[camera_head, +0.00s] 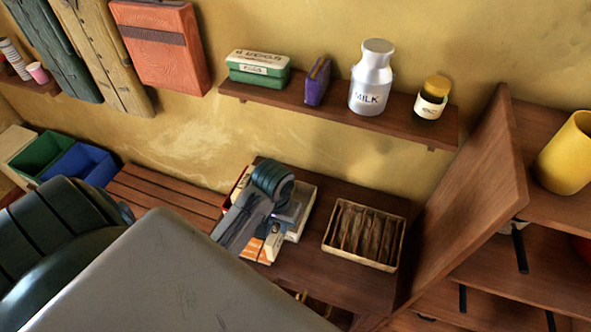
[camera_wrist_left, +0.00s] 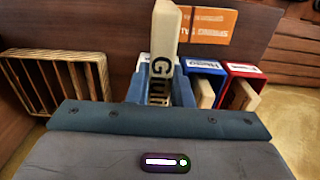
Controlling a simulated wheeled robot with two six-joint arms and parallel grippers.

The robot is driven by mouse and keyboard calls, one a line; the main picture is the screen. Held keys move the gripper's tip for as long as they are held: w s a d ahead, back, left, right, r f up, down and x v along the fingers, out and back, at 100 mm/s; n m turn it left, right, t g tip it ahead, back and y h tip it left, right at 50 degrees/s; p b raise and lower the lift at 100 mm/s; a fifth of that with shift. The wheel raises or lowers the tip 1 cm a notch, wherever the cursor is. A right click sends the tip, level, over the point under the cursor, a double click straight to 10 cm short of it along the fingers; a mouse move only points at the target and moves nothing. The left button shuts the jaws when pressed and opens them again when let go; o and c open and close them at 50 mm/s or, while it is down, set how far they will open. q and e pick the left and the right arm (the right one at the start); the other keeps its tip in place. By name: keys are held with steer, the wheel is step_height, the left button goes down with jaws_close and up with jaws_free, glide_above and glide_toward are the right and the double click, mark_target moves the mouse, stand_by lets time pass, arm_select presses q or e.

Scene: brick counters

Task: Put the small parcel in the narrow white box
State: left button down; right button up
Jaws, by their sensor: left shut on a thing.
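My left gripper (camera_head: 284,216) is low over the group of small boxes on the dark wooden counter. In the left wrist view its blue-grey fingers (camera_wrist_left: 162,86) are shut on a narrow cream block with dark "Gum" lettering (camera_wrist_left: 166,36), which stands up between them. I take this block for the small parcel. A blue-and-white box (camera_wrist_left: 205,68) and a red-and-white box (camera_wrist_left: 243,72) stand close beside it, each with a cream piece at its front. I cannot tell which is the narrow white box; my gripper hides part of the group. My right gripper is not in view.
An orange-and-white carton (camera_wrist_left: 212,26) lies beside the boxes. A slatted wooden tray (camera_head: 362,235) stands to their right on the counter. A wooden panel (camera_head: 473,198) rises at the right. A wall shelf (camera_head: 340,112) holds a milk can (camera_head: 371,80) and other goods.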

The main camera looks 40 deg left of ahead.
arm_select(q)
steer(key=w+a+b, duration=0.2)
steer(key=w+a, duration=0.1)
steer(key=w, duration=0.9)
steer(key=f+p, duration=0.1)
steer(key=f, duration=0.1)
steer(key=f+p, duration=0.1)
steer(key=f, duration=0.1)
steer(key=f+p, duration=0.1)
steer(key=f, duration=0.2)
steer(key=shift+w+a, duration=0.2)
steer(key=shift+w, duration=0.1)
steer(key=shift+f, duration=0.15)
